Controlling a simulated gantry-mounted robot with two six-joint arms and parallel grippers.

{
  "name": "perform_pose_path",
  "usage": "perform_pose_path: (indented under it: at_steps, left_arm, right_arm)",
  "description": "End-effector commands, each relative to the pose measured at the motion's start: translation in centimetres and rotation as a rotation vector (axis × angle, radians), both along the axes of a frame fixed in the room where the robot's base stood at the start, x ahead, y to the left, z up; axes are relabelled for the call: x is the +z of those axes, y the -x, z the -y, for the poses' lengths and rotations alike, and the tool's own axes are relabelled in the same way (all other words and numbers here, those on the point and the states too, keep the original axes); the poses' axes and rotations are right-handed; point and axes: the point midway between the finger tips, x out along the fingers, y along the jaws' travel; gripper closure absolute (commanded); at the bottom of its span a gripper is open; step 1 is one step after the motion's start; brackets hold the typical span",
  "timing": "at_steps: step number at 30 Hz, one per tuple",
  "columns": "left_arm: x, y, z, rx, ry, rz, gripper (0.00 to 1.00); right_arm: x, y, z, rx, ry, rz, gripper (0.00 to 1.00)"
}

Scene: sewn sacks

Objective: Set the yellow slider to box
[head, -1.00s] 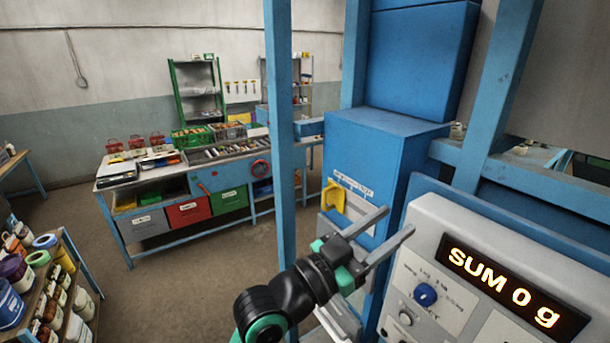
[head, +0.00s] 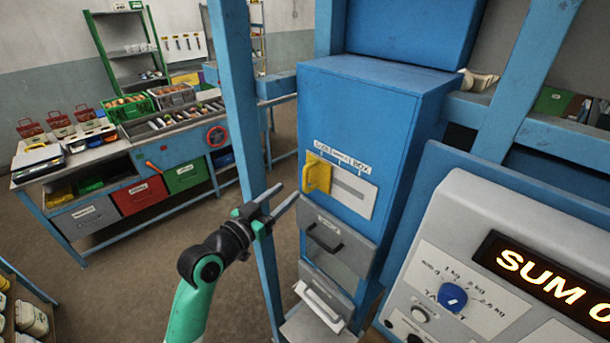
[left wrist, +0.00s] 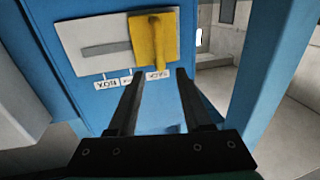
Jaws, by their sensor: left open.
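The yellow slider (head: 318,174) stands at the left end of a horizontal slot in a white plate (head: 352,190) on the blue cabinet's front. Labels run above the slot; the one at its right end reads BOX, and the left ones are too small to read surely. My left gripper (head: 289,190) is open and empty, just left of and below the slider. In the left wrist view, the slider (left wrist: 153,40) hangs ahead, its handle end near the gap between the open fingertips (left wrist: 158,76); contact cannot be told. My right gripper is not in view.
A blue post (head: 240,120) rises close to my left gripper. Grey drawers (head: 335,240) sit below the slider plate. A control panel (head: 500,270) with a lit SUM display stands at right. A workbench (head: 110,165) with bins is farther back left.

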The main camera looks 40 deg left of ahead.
Motion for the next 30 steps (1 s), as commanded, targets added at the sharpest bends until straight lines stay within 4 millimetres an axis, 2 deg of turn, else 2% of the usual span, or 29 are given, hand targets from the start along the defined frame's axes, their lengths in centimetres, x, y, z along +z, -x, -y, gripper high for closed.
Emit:
perform_pose_path:
  at_steps: [6,12,18,25,26,30]
  left_arm:
    - [0.2,-4.7,-0.5,-0.002,0.0,-0.001,0.5]
    - [0.1,-7.9,-0.9,-0.002,0.0,0.0,0.5]
    - [0.1,-9.2,-1.0,-0.001,-0.001,0.001,0.5]
    - [0.0,-9.3,-1.1,-0.001,-0.001,0.0,0.5]
    - [0.0,-9.3,-1.1,-0.001,-0.001,0.0,0.52]
    - [0.0,-9.3,-1.1,0.0,-0.001,0.0,0.77]
  right_arm:
    - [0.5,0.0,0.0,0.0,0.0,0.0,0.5]
    - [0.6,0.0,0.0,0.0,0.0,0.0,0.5]
    - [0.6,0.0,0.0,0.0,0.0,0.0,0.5]
    - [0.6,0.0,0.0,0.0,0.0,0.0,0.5]
    - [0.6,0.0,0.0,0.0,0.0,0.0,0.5]
    - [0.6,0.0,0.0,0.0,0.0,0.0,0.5]
